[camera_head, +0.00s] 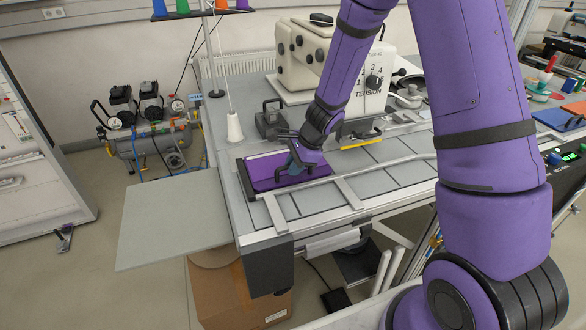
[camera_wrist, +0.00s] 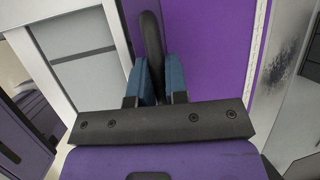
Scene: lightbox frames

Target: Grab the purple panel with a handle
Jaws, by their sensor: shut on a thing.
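The fingers are shut on the handle. In the head view my gripper (camera_head: 296,160) is at the panel, pointing down, and hides part of it and most of the handle.
A white sewing machine (camera_head: 297,62) stands behind the panel. A black device (camera_head: 271,119) and a white thread cone (camera_head: 234,127) stand close behind it. Metal rails (camera_head: 275,212) run along the table in front. A grey side board (camera_head: 172,218) adjoins at left. An air compressor (camera_head: 160,145) sits on the floor.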

